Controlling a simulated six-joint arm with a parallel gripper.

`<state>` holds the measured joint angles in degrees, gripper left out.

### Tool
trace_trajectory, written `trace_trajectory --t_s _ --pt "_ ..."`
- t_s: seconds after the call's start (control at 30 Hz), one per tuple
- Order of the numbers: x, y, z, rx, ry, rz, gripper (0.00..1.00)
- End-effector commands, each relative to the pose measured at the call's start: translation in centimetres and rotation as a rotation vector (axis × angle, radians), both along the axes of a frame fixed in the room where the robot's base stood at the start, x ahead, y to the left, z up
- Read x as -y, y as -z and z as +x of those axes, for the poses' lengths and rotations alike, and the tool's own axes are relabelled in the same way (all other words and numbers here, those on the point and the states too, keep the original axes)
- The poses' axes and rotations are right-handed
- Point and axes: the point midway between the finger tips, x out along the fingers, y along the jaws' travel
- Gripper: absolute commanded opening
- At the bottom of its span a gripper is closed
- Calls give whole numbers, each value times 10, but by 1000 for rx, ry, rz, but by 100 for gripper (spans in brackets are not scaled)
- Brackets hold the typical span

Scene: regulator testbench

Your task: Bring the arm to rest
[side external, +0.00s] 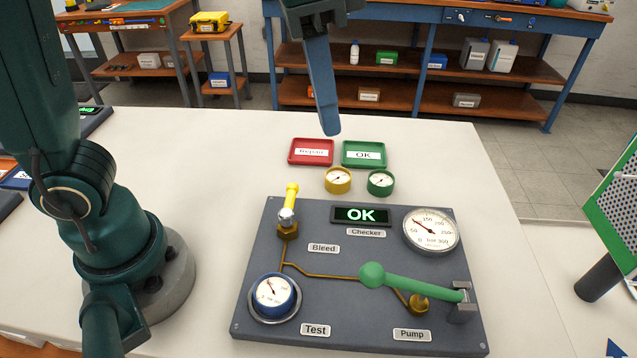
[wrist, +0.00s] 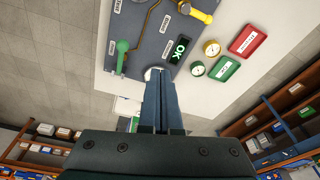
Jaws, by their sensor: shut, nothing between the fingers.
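My gripper (side external: 331,130) is shut and empty. It points down in the air above the far part of the white table, over the trays in the side external view. In the wrist view its two fingers (wrist: 161,72) lie together, with the testbench board behind them. The grey testbench board (side external: 345,268) lies on the table, apart from my gripper. It carries a blue gauge (side external: 273,296) at Test, a yellow bleed lever (side external: 291,195), a green pump lever (side external: 415,285), a white dial (side external: 431,230) and a checker display (side external: 361,215) reading OK.
A green-framed panel (side external: 612,215) stands at the right.

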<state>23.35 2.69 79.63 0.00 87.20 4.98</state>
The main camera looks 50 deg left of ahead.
Motion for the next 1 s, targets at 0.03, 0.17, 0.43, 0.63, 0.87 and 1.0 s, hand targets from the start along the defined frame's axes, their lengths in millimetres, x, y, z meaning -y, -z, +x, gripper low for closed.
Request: trace_trajectory --t_s 0.03,0.17,0.43,0.63,0.87,1.0 --pt "-16 -3 -5 28 -53 -13 0" --pt "-47 0 -20 96 -173 -36 0" --pt "-91 36 -55 230 -397 -69 0" --pt "-101 71 -69 278 -476 -80 0" --pt "-100 83 -66 299 -486 -91 0" --pt "-100 82 -66 301 -487 -93 0"
